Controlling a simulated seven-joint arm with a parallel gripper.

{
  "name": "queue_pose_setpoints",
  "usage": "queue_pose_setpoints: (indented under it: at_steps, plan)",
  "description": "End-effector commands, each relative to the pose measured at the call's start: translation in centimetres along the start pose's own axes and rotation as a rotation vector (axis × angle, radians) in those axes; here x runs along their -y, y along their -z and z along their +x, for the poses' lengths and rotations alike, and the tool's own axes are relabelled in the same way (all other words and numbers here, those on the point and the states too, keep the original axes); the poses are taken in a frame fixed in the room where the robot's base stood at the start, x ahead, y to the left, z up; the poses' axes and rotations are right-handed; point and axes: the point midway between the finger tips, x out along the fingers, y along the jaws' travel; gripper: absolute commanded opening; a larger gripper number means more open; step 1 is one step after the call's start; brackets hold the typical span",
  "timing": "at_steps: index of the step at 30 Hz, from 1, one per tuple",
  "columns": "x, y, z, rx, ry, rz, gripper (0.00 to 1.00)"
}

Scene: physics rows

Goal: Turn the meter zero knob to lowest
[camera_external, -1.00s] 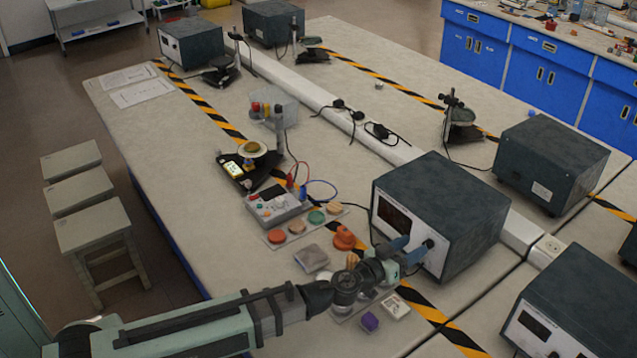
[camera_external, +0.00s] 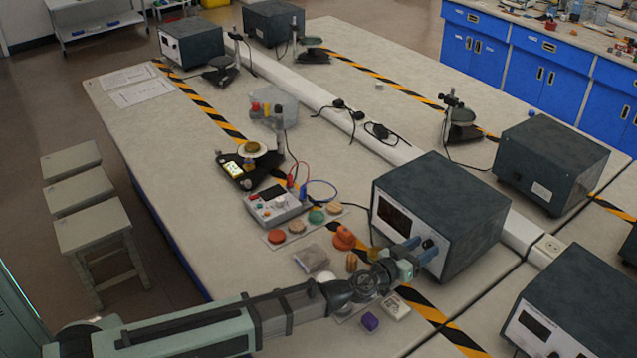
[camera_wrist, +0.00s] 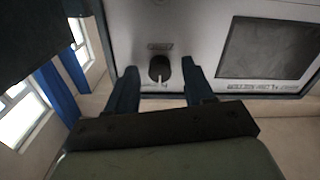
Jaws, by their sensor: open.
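The meter is a dark grey box (camera_external: 455,195) with a light front panel and a dark display window (camera_external: 394,218). Its zero knob is a small black round knob (camera_wrist: 160,68) with a pale pointer mark, low on the panel; in the external view the knob (camera_external: 428,243) shows at the panel's right side. My gripper (camera_external: 418,249) is at the panel in front of the knob. In the wrist view my gripper (camera_wrist: 159,72) is open, one finger on each side of the knob, with gaps visible. I cannot tell whether the fingertips touch the panel.
Another grey box (camera_external: 570,310) stands at the lower right.

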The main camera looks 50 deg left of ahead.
Motion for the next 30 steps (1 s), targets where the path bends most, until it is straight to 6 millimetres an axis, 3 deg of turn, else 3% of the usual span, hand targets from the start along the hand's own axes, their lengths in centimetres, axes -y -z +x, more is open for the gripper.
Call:
queue_pose_setpoints:
  at_steps: [5, 21, 30]
  plan:
    - [0.01, 0.01, -0.03, 0.000, 0.000, 0.000, 0.52]
    - [0.00, 0.01, -0.03, 0.000, 0.000, 0.000, 0.00]
    - [0.00, 0.01, -0.03, 0.000, 0.000, -0.028, 0.00]
